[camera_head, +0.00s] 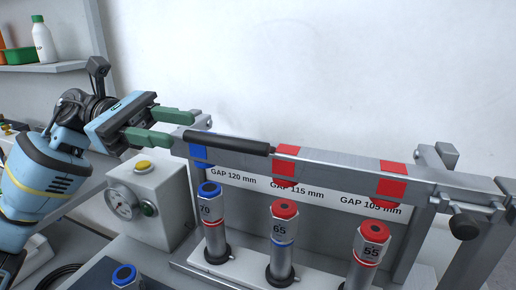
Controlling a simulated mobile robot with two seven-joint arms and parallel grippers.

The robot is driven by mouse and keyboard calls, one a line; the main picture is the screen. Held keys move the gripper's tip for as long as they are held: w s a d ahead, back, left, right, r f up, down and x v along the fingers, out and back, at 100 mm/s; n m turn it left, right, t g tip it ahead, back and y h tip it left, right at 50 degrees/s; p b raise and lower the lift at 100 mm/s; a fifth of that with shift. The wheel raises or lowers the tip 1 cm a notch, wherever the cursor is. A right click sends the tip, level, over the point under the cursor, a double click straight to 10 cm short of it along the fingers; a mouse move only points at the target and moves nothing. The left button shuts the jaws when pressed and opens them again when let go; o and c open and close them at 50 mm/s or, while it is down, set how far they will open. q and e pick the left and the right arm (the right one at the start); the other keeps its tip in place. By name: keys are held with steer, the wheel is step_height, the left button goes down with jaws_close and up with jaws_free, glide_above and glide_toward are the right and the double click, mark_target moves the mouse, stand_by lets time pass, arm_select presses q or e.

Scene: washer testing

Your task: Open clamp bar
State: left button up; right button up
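The grey metal clamp bar (335,166) lies across the frame above the cylinders, tilting down to the right in the picture. It carries a black handle (228,145) near its left end, plus a blue patch and two red patches. A dark round knob (464,226) is at the bar's right end. My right gripper is not in view.
Below the bar stand a blue-topped cylinder (212,220) and two red-topped cylinders (283,240) (366,258). Another blue-topped piece (124,276) is at the front. A box with a gauge (123,203) and yellow button stands at left. A shelf (45,67) holds a white bottle (43,40).

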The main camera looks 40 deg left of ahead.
mark_target(214, 135)
arm_select(q)
steer(key=shift+f, duration=0.35)
steer(key=shift+d, duration=0.2)
steer(key=p+x, duration=0.1)
steer(key=x, duration=0.4)
steer(key=shift+w+d+r, duration=0.1)
steer(key=shift+d+r, duration=0.05)
steer(key=shift+d, duration=0.1)
steer(key=shift+p+x, duration=0.45)
steer(key=shift+x, duration=0.5)
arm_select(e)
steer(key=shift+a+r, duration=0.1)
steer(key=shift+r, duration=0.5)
arm_select(q)
steer(key=shift+w, duration=0.1)
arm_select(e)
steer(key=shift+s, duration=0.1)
arm_select(q)
jaws_close()
